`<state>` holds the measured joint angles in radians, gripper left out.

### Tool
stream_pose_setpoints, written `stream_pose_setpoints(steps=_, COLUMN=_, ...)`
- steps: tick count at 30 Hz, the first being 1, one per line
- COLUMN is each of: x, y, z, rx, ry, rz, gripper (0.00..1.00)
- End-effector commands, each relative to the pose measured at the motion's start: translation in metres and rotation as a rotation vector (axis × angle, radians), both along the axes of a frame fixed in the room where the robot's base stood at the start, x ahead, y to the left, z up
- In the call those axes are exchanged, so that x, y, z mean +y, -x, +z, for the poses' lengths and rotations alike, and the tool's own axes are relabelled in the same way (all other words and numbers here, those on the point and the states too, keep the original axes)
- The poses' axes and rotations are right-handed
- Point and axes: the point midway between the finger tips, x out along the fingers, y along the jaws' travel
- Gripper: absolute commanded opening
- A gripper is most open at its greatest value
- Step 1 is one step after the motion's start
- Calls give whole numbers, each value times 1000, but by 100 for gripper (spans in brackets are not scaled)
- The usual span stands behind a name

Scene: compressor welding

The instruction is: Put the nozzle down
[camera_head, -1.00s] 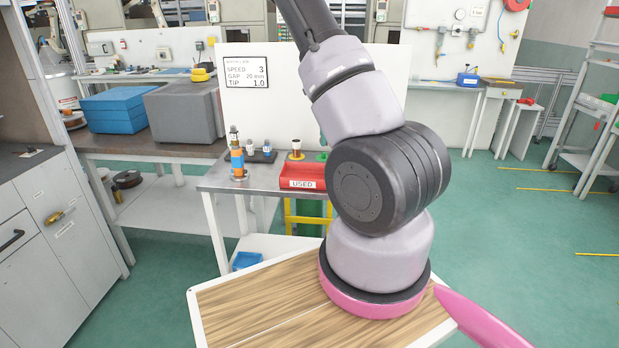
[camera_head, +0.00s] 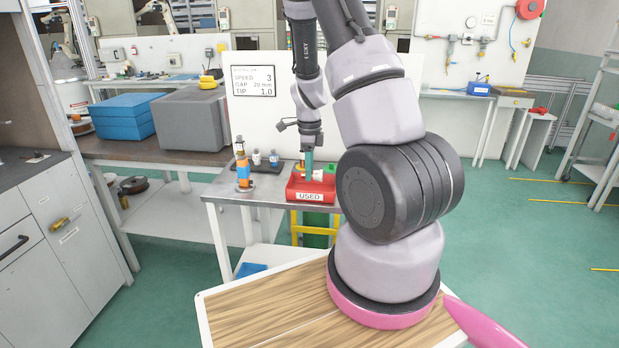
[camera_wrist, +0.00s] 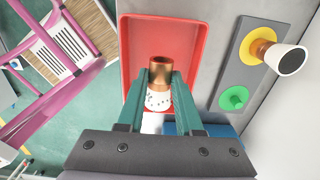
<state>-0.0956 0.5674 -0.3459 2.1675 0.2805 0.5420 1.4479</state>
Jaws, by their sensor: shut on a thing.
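The nozzle (camera_wrist: 159,72) has a copper-coloured end and a white, dark-speckled part. My gripper (camera_wrist: 157,86) is shut on it, with a green finger on each side. Both are over the red tray (camera_wrist: 200,30) in the wrist view. In the head view my gripper (camera_head: 309,164) points down at the red tray marked USED (camera_head: 300,196) on the small grey table. The held nozzle cannot be made out clearly there. I cannot tell whether it touches the tray floor.
A grey holder (camera_wrist: 222,78) beside the tray has a yellow disc (camera_wrist: 247,54), with another copper and white nozzle (camera_wrist: 284,56) on it, and a green disc (camera_wrist: 234,98). An orange-and-blue torch (camera_head: 242,168) stands left of the tray. A white settings panel (camera_head: 250,105) stands behind.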

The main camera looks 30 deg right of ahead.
Motion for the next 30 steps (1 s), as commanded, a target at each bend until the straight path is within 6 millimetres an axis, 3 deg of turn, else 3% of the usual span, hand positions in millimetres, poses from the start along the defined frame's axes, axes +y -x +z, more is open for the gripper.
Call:
stream_pose_setpoints(steps=5, x=-1, y=1, z=-24, rx=2, ry=0, rz=-3, gripper=0)
stream_pose_setpoints(steps=27, x=0, y=0, z=-37, rx=0, ry=0, rz=-2, gripper=0)
stream_pose_setpoints(steps=28, x=0, y=0, z=-37, rx=0, ry=0, rz=-2, gripper=42)
stream_pose_setpoints(steps=30, x=0, y=0, z=-37, rx=0, ry=0, rz=-2, gripper=64)
